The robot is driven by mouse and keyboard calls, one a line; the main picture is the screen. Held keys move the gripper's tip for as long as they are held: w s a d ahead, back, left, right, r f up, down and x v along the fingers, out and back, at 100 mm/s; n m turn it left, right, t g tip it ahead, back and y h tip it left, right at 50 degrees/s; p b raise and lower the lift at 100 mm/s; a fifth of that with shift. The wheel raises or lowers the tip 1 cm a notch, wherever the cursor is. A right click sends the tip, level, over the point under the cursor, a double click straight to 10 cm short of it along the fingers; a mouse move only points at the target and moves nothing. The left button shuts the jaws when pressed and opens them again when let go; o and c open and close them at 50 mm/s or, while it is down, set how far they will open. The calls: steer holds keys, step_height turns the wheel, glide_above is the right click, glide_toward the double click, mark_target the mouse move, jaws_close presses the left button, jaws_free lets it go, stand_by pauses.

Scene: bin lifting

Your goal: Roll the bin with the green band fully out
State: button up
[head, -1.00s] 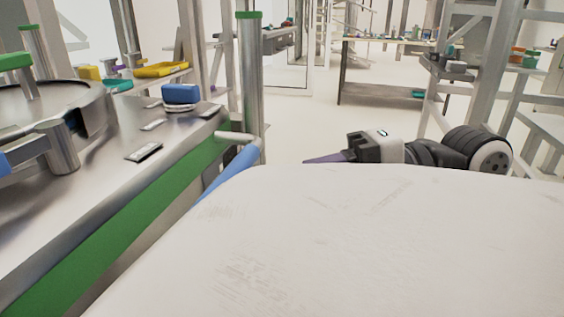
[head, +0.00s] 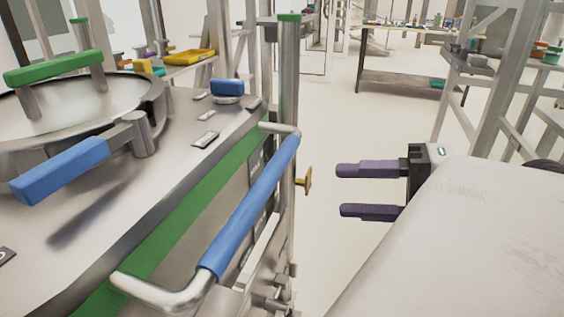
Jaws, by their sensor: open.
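The metal bin (head: 140,185) fills the left of the head view, with a green band (head: 190,200) along its top edge. A bar handle with a blue grip (head: 250,205) sticks out from its near right side. The round lid on top has a green handle (head: 55,67) and a blue lever (head: 60,170). My gripper (head: 341,190) is right of the blue bar, with its two purple fingers pointing left toward it. The fingers are apart and empty, with a clear gap to the bar. The bin's lower part and wheels are out of view.
A metal post (head: 287,110) with a green cap stands at the bin's far right corner, with a brass knob (head: 304,180) beside it. A workbench (head: 400,85) stands at the back. A frame with shelves (head: 490,110) is at the right. Pale floor between is clear.

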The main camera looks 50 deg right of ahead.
mark_target(272, 189)
steer(key=shift+a, duration=0.1)
steer(key=x, duration=1.3)
steer(key=shift+w+f+p, duration=0.15)
steer(key=shift+w+p, duration=0.15)
steer(key=shift+w, duration=0.05)
jaws_close()
